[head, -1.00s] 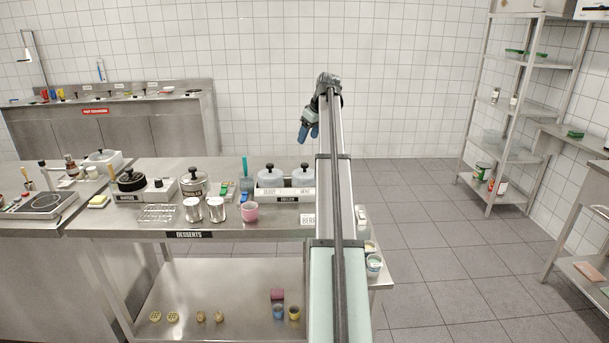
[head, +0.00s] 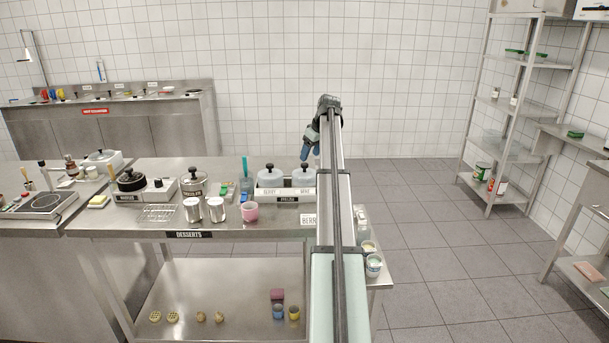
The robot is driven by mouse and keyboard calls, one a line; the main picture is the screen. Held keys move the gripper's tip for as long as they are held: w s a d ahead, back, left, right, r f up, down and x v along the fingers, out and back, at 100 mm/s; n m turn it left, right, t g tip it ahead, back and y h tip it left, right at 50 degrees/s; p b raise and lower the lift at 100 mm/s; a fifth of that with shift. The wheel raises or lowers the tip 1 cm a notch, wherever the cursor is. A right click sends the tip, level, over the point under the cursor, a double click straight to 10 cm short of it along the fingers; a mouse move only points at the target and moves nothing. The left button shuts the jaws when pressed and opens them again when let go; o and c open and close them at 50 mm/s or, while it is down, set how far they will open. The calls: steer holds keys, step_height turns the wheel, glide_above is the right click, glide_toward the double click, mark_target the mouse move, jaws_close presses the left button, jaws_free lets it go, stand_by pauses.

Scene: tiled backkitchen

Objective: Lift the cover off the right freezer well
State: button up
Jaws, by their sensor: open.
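The freezer box (head: 288,199) stands on the steel dessert counter and has two wells side by side. The right well's pale grey cover (head: 301,179) has a black knob (head: 304,166) and sits on its well. The left well's similar cover (head: 269,179) is also in place. My gripper (head: 306,154) points down, open and empty, just above the right cover's knob in the picture. I cannot tell how much gap lies between the fingertips and the knob.
Left of the freezer box stand a teal-handled tool (head: 245,167), a pink cup (head: 249,211) and two metal tins (head: 205,209).

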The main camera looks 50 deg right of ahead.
mark_target(305, 164)
steer(key=shift+w+a+x, duration=0.1)
steer(key=shift+x, duration=1.15)
steer(key=shift+w+a+x, duration=0.1)
steer(key=shift+x, duration=1.15)
steer(key=shift+r, duration=0.1)
jaws_close()
